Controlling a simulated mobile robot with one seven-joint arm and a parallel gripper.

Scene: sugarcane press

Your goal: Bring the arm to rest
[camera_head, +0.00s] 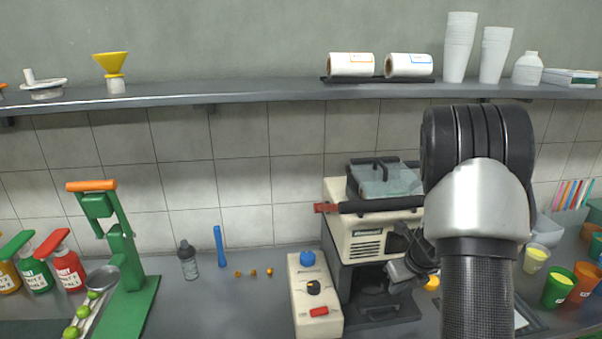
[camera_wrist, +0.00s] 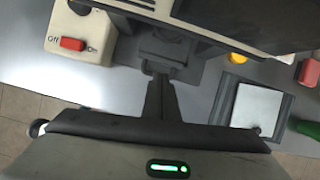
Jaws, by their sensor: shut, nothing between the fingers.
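My gripper (camera_head: 402,274) is at the front of the sugarcane press (camera_head: 362,218), above the counter. In the wrist view my gripper (camera_wrist: 160,70) points toward the dark base of the press. Its fingers are together and hold nothing. My arm rises in front of the right side of the press and hides part of it. I cannot tell whether the gripper touches the press.
A control box (camera_head: 314,296) with a blue knob and a red switch stands left of the press. A green hand juicer (camera_head: 122,264) and bottles are farther left. Cups (camera_head: 558,287) stand at right. A shelf (camera_head: 262,94) crosses above. The counter's front-left middle is fairly clear.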

